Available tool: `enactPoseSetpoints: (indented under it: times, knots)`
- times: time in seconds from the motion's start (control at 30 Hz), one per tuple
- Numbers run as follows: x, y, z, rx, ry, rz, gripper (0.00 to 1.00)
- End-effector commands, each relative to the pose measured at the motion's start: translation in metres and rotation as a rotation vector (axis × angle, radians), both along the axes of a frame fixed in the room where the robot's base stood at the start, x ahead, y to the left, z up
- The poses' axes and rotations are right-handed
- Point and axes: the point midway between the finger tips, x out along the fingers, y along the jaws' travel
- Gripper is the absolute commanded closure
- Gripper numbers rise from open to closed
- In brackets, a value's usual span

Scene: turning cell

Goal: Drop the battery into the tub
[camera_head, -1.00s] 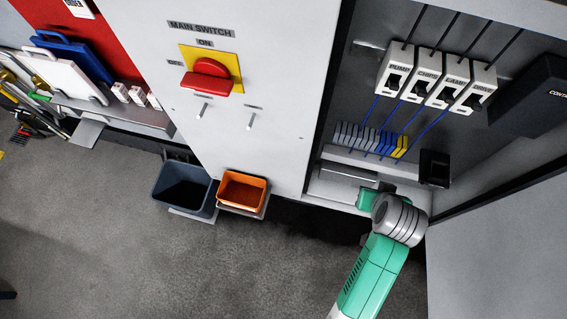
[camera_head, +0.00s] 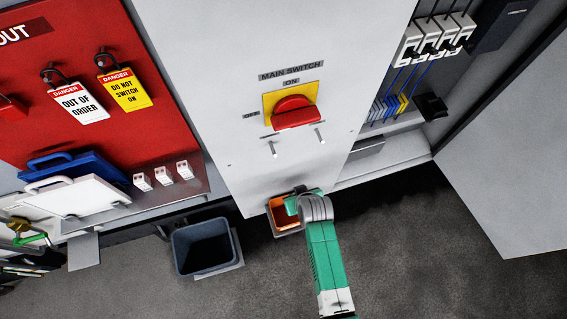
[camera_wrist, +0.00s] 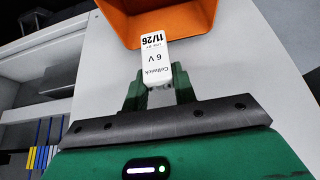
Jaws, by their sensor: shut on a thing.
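The battery (camera_wrist: 155,58) is a white block with printed text, "6 V" and "11/26", in the wrist view. My gripper (camera_wrist: 160,88) is shut on its near end, and its far end overlaps the orange tub (camera_wrist: 205,25) in that view. In the head view the orange tub (camera_head: 276,222) sits low against the white cabinet, partly hidden behind my green and grey arm. My gripper (camera_head: 292,203) shows at the tub there; the battery is hidden in that view. I cannot tell the height between battery and tub.
A dark grey bin (camera_head: 203,248) stands left of the tub. The main switch (camera_head: 295,112) and two pegs (camera_head: 273,150) are on the cabinet above. An open electrical cabinet (camera_head: 395,155) is at right, its door (camera_head: 510,170) swung out. The floor in front is clear.

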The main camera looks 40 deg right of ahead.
Motion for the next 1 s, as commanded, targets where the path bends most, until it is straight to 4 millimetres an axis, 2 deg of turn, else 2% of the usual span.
enactPoseSetpoints:
  times: [0.17,0.47,0.77,0.8,0.9,1.0]
  knots:
    - [0.000,0.000,-0.016,0.000,0.000,0.000,0.98]
    - [0.000,0.000,-0.057,0.000,-0.001,0.000,0.98]
    - [0.000,0.000,-0.058,0.000,-0.001,0.000,0.98]
    - [0.000,0.000,-0.058,0.000,-0.001,0.000,0.69]
    - [0.000,0.000,-0.058,0.000,-0.001,0.000,0.50]
    - [0.000,0.000,-0.058,0.000,-0.001,0.000,0.48]
